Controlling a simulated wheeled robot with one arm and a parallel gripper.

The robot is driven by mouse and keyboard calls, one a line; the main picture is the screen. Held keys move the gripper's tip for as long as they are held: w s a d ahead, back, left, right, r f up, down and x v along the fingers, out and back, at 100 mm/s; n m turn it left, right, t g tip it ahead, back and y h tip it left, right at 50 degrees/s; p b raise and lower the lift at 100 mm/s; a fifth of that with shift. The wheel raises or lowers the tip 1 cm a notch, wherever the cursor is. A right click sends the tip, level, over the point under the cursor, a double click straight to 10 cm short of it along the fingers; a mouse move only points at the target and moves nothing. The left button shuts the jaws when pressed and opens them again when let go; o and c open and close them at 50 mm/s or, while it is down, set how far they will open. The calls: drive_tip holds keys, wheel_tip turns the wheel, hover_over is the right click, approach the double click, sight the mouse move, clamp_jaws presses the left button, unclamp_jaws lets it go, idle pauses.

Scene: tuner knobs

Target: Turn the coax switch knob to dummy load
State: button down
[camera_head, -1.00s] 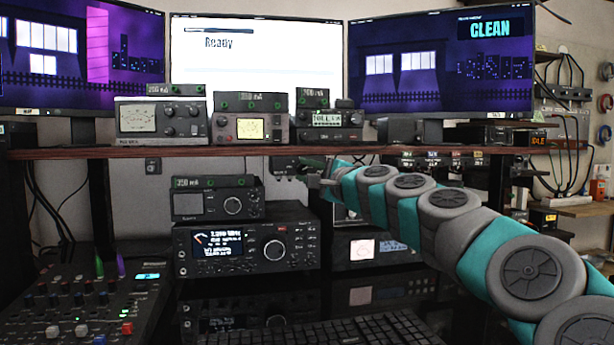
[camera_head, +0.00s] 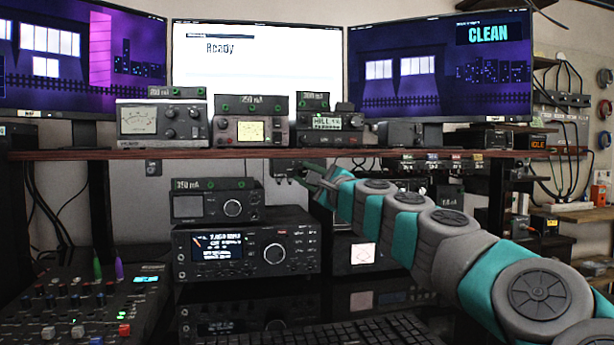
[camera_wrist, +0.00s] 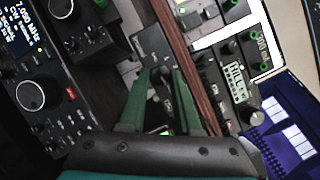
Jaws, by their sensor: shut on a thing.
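The coax switch appears to be the small dark box (camera_head: 284,166) on the wall just under the shelf. It also shows in the wrist view (camera_wrist: 152,44), lying beside the shelf edge. My gripper (camera_head: 307,172) reaches in from the right, close to this box. In the wrist view its two green fingers (camera_wrist: 160,72) stand on either side of the knob area on the box's face. The fingers are shut on the knob. The knob is small and dark there, and its pointer and the labels are too small to read.
The brown shelf (camera_head: 230,153) runs just above my gripper and close beside one finger. A large radio (camera_head: 247,250) and a smaller unit (camera_head: 215,203) stand below left. Meters stand on the shelf. A mixer (camera_head: 85,300) and keyboard (camera_head: 350,332) lie in front.

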drive_tip(key=c, duration=0.6)
unclamp_jaws()
drive_tip(key=v, duration=0.7)
drive_tip(key=shift+s+d+b, duration=0.25)
drive_tip(key=shift+s+b, duration=0.05)
drive_tip(key=shift+b, duration=0.05)
drive_tip(key=shift+f, duration=0.15)
